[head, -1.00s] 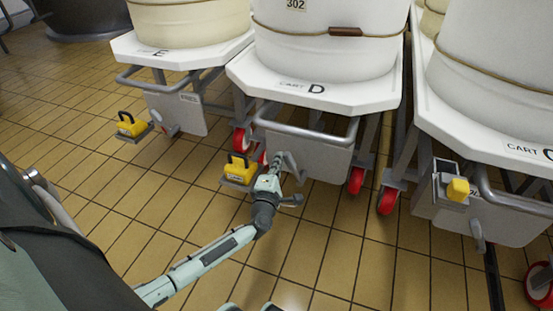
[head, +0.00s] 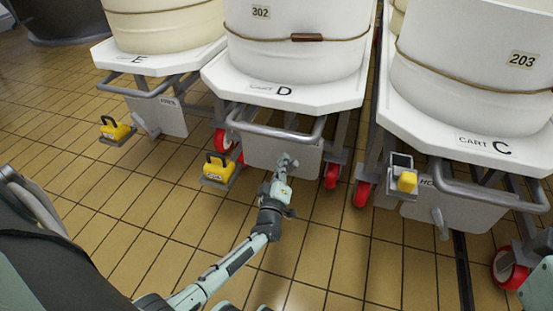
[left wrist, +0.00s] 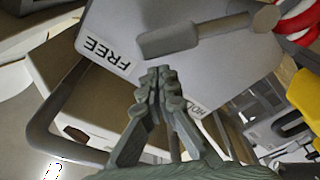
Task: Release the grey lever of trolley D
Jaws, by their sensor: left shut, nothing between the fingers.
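Trolley D (head: 283,91) stands in the middle of the head view, with a pale plate (head: 262,155) under its push bar. In the left wrist view the plate (left wrist: 215,70) shows the labels FREE and HOLD upside down. The grey lever (left wrist: 185,38) crosses the plate from a round pivot at upper right, its broad free end pointing toward the FREE label. My left gripper (head: 287,163) is in front of the plate; in the left wrist view its fingertips (left wrist: 160,75) are shut and empty, just below the lever's broad end in the picture. Contact cannot be told. My right gripper is not in view.
A yellow block (head: 217,168) sits at the left of trolley D, near my left arm. D's grey push bar (head: 285,132) runs above the gripper. Trolley E (head: 135,59) stands left and trolley C (head: 500,148) right. The tiled floor in front is clear.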

